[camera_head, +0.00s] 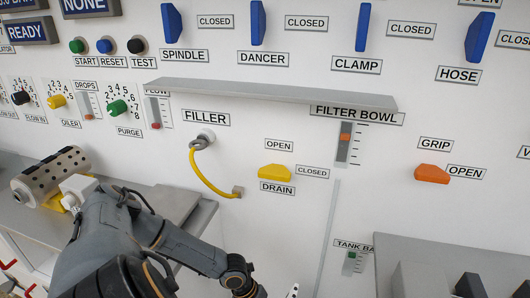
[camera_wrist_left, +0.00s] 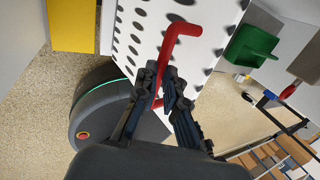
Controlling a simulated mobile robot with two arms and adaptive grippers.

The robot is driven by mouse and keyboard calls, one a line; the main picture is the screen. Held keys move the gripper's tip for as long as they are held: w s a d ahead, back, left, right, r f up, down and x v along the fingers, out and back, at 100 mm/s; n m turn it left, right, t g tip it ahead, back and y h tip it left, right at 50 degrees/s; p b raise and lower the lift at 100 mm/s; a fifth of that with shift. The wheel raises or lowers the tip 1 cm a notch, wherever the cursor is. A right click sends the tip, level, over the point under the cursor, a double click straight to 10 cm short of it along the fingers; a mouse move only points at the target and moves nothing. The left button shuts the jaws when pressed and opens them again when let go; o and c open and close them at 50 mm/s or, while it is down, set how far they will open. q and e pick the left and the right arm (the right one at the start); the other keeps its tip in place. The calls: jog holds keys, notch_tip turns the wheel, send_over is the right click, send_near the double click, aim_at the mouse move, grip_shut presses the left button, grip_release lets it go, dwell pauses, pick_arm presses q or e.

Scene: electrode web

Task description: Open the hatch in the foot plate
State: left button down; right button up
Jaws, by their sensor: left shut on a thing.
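A red bent handle (camera_wrist_left: 168,45) stands out beside a white perforated plate (camera_wrist_left: 130,30) in the left wrist view. My left gripper (camera_wrist_left: 161,74) has its two dark fingers on either side of the handle's lower stretch and is shut on it. A bit of red shows below the fingertips; the rest of that end is hidden by the fingers. I cannot tell from this view whether the perforated plate is the hatch. In the head view my left arm reaches down past the bottom edge, so the gripper's hold is not visible there.
A white control panel (camera_head: 290,75) with a protruding grey ledge (camera_head: 270,92) fills the head view. A grey bench (camera_head: 20,218) holds a perforated cylinder (camera_head: 50,176) at left. In the wrist view, a green bin (camera_wrist_left: 252,44) and a yellow block (camera_wrist_left: 72,25) stand nearby.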

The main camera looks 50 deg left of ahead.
pick_arm(q)
jog(key=shift+s+a+f+g, duration=0.3)
jog(key=shift+s+a+f, duration=0.45)
jog(key=shift+s+f, duration=0.2)
jog(key=c, duration=1.5)
grip_release()
jog(key=shift+f, duration=0.1)
jog(key=shift+o, duration=0.7)
jog(key=shift+w+a+f, duration=0.15)
jog(key=shift+w+f, duration=0.05)
jog(key=v, duration=1.2)
jog(key=shift+w, duration=0.2)
